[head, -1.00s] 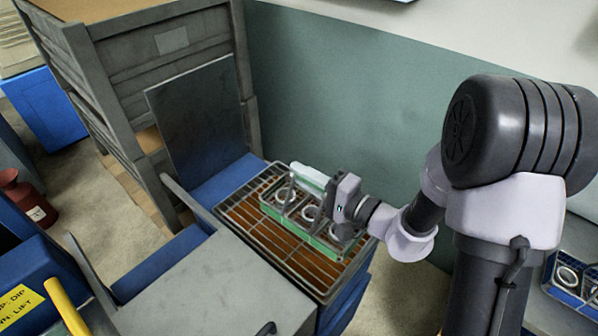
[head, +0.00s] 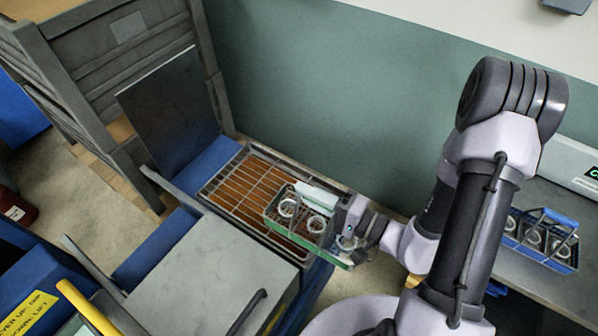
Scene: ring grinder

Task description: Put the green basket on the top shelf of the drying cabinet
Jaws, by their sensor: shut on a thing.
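The green basket (head: 308,241) is in the middle of the head view, with a pale green bar handle (head: 318,195) and metal rings inside. My gripper (head: 347,226) is shut on the basket at its right end. The basket is over the right part of a wire rack with a brown bed (head: 232,185), and its right end reaches past the rack's edge. It looks roughly level, but I cannot tell how far it is above the rack.
A second basket with a blue handle (head: 541,238) holds rings on a grey bench (head: 520,273) at the right. A grey box top (head: 215,265) is in front of the rack. A grey crate (head: 110,60) and a dark upright panel (head: 170,110) stand at the left. A green wall is behind.

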